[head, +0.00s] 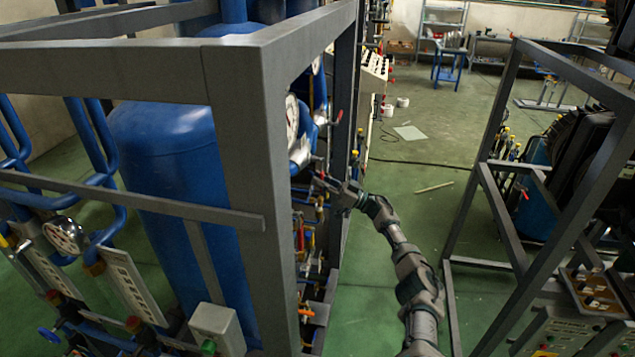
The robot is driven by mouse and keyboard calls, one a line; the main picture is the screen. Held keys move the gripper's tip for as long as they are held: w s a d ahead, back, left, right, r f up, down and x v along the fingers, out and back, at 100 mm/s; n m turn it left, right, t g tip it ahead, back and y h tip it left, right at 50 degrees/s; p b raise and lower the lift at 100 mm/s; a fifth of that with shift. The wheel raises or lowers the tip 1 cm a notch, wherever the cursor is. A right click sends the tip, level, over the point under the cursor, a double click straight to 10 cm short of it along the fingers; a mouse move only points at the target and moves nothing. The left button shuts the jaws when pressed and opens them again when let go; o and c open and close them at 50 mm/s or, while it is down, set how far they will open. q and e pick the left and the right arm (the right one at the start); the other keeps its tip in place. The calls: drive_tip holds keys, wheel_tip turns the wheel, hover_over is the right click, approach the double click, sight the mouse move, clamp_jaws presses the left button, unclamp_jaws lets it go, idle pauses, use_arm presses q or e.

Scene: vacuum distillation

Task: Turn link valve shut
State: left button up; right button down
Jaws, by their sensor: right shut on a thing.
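My right gripper (322,181) reaches in from the lower right to the side of the grey steel frame. It is shut on a small part at the pipework, which looks like the link valve's handle; the fingers hide most of it, and the valve's exact angle cannot be told. A small red-tipped handle (339,117) stands out from the pipework just above the gripper, apart from it. My left gripper is not in view.
The grey frame (238,120) stands close on the left around a large blue tank (175,150). A round gauge (292,118) sits above the gripper. Several coloured valves and pipes lie below. Another dark frame (490,200) stands at right; green floor (440,120) between them is mostly clear.

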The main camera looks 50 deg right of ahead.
drive_tip(key=shift+a+f, duration=0.2)
drive_tip(key=shift+f, duration=0.6)
drive_tip(key=c, duration=1.3)
unclamp_jaws()
drive_tip(key=o, duration=0.3)
drive_tip(key=shift+s+d, duration=0.1)
drive_tip(key=shift+d, duration=0.1)
drive_tip(key=shift+d+r, duration=0.2)
drive_tip(key=shift+d, duration=0.05)
drive_tip(key=shift+s, duration=0.1)
drive_tip(key=v, duration=1.2)
drive_tip(key=shift+d, duration=0.25)
drive_tip(key=shift+a, duration=0.15)
